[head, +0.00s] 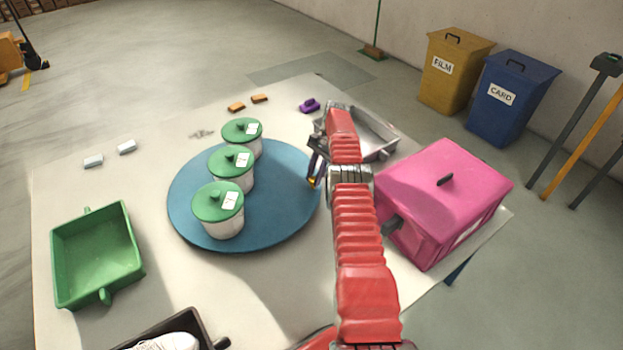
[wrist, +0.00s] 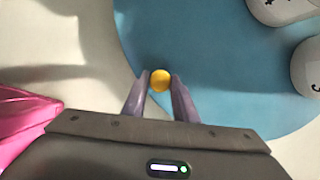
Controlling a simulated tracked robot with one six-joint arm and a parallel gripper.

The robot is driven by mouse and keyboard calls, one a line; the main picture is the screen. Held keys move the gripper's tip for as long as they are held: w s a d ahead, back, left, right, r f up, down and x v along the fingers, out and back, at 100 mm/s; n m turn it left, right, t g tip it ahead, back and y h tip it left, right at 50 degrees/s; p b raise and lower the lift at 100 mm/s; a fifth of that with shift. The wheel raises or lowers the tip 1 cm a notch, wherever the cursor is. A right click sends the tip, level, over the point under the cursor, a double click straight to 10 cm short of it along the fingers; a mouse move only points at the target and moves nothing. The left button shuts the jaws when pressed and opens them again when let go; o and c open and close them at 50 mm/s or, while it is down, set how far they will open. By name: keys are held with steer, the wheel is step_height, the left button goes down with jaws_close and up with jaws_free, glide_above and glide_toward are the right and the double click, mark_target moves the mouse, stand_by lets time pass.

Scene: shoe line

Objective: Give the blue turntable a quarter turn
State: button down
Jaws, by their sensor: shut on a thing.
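The blue turntable (head: 278,215) is a flat round disc on the table. Three white pots with green lids (head: 218,203) stand on it in a row; parts of two white pots (wrist: 304,62) show in the wrist view. A yellow knob (wrist: 160,80) sits near the turntable's rim, and the disc (wrist: 205,45) spreads beyond it in the wrist view. My gripper (head: 313,181) is at the turntable's right edge in the head view. Its fingers (wrist: 160,84) are shut on the yellow knob, one on each side. My arm hides some of the area right of the disc.
A pink box (head: 445,195) stands close right of my arm, with a grey metal tray (head: 372,137) behind. A green tray (head: 95,255) lies at left, and a dark tray holding a white shoe (head: 170,342) is at the front. Small orange blocks (head: 259,99) and a purple piece (head: 309,105) lie behind.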

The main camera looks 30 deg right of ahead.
steer(key=shift+a, duration=0.15)
steer(key=c, duration=1.4)
jaws_free()
steer(key=shift+c, duration=0.2)
steer(key=shift+r, duration=0.15)
step_height(320, 180, up, 10)
steer(key=shift+f, duration=0.2)
steer(key=shift+c, duration=0.2)
